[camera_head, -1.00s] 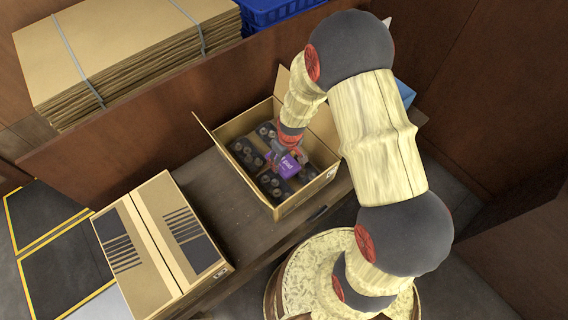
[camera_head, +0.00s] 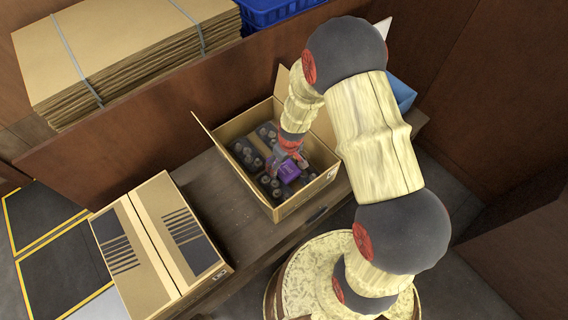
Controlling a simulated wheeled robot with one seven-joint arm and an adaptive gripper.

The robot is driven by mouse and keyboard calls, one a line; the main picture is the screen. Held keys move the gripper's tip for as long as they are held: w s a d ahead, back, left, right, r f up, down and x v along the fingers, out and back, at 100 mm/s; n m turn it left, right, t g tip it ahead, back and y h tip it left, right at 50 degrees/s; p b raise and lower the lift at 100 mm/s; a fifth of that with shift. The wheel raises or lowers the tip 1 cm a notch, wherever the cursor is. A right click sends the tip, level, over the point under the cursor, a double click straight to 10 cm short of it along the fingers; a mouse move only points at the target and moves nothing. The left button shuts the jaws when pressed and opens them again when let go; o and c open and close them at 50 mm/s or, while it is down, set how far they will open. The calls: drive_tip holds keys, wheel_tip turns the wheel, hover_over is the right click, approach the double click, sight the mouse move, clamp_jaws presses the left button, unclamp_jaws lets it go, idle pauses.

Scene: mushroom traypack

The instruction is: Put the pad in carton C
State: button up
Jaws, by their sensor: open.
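An open brown carton (camera_head: 233,131) stands on the bench with its flaps up and dark trays of round brownish items (camera_head: 268,182) inside. My gripper (camera_head: 287,161) reaches down into this carton, open, its fingers partly hidden by the arm. A small purple item (camera_head: 288,171) lies directly below the fingers, among the trays; I cannot tell whether the fingers touch it, or whether it is the pad. A closed carton (camera_head: 152,209) with dark stripes stands at the lower left. I cannot read a letter C on either carton.
Strapped flat cardboard (camera_head: 130,60) and a blue crate (camera_head: 275,12) are behind a brown partition (camera_head: 80,150). A blue bin (camera_head: 402,94) is partly hidden behind my arm. The bench between the cartons (camera_head: 225,200) is clear.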

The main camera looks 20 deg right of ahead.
wheel_tip(320, 180, up, 12)
drive_tip(key=s+p, duration=0.2)
drive_tip(key=p, duration=0.2)
wheel_tip(320, 180, up, 12)
drive_tip(key=t, duration=0.1)
hover_over(287, 168)
drive_tip(key=s+a+r+m+t, duration=0.15)
drive_tip(key=s+r, duration=0.35)
drive_tip(key=r, duration=0.5)
drive_tip(key=s+r+m+t, duration=0.1)
drive_tip(key=s+r+m, duration=0.1)
drive_tip(key=s+r, duration=0.9)
drive_tip(key=s, duration=0.2)
drive_tip(key=shift+s+d+r+h, duration=0.15)
drive_tip(key=shift+s+h, duration=0.15)
